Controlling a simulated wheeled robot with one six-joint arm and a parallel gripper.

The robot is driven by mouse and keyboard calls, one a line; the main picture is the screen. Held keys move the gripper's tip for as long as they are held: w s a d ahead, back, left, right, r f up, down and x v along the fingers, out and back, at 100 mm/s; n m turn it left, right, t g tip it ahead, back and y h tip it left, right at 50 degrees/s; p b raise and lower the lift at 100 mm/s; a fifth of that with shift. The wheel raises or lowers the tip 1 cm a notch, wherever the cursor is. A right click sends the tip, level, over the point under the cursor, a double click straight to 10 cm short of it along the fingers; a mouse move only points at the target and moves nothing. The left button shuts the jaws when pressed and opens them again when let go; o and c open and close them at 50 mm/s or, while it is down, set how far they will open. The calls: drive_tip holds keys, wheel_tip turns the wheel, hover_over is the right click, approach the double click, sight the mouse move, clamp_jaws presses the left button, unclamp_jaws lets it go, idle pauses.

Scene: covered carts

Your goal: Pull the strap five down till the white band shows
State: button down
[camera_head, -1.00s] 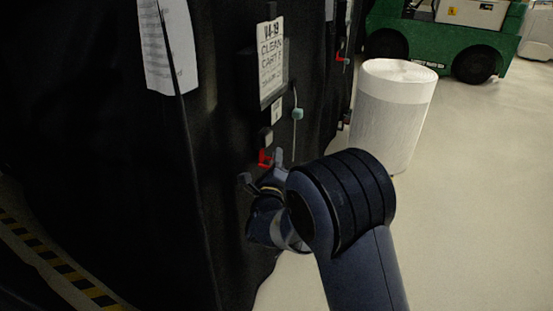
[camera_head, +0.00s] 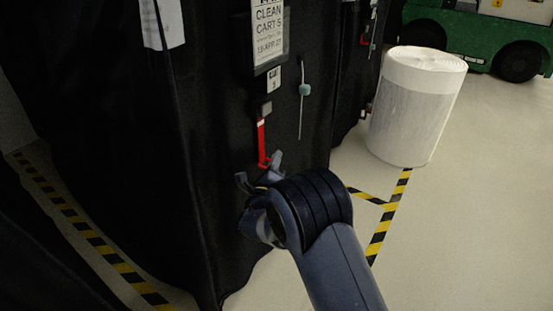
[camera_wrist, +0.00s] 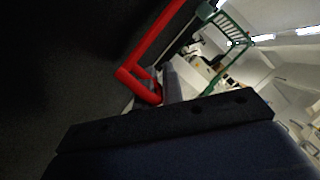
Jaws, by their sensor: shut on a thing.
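The red strap (camera_head: 261,137) hangs down the black side of the cart cover, below a small grey buckle (camera_head: 265,108). A sign on the cover (camera_head: 269,32) reads "CLEAN CART 5". My gripper (camera_head: 260,171) is at the strap's lower end and is shut on it. In the wrist view the red strap (camera_wrist: 155,38) runs down to a bent red end (camera_wrist: 138,84) beside a grey finger. The finger hides part of that end.
A teal bead on a pale cord (camera_head: 305,90) hangs right of the strap. A white wrapped roll (camera_head: 415,110) stands on the floor at right, near yellow-black tape (camera_head: 380,235). A green vehicle (camera_head: 470,35) is behind it. The floor at front right is clear.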

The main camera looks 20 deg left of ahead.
drive_tip(key=c, duration=1.5)
unclamp_jaws()
drive_tip(key=shift+f, duration=0.15)
drive_tip(key=p+v, duration=0.3)
drive_tip(key=v, duration=0.7)
drive_tip(key=shift+s+f, duration=0.15)
drive_tip(key=shift+s, duration=0.25)
drive_tip(key=shift+w, duration=0.15)
drive_tip(key=x, duration=0.3)
drive_tip(key=r+b+x, duration=0.1)
drive_tip(key=x, duration=0.3)
drive_tip(key=r+b+x, duration=0.1)
drive_tip(key=x, duration=0.3)
drive_tip(key=shift+r, duration=0.1)
drive_tip(key=shift+d, duration=0.1)
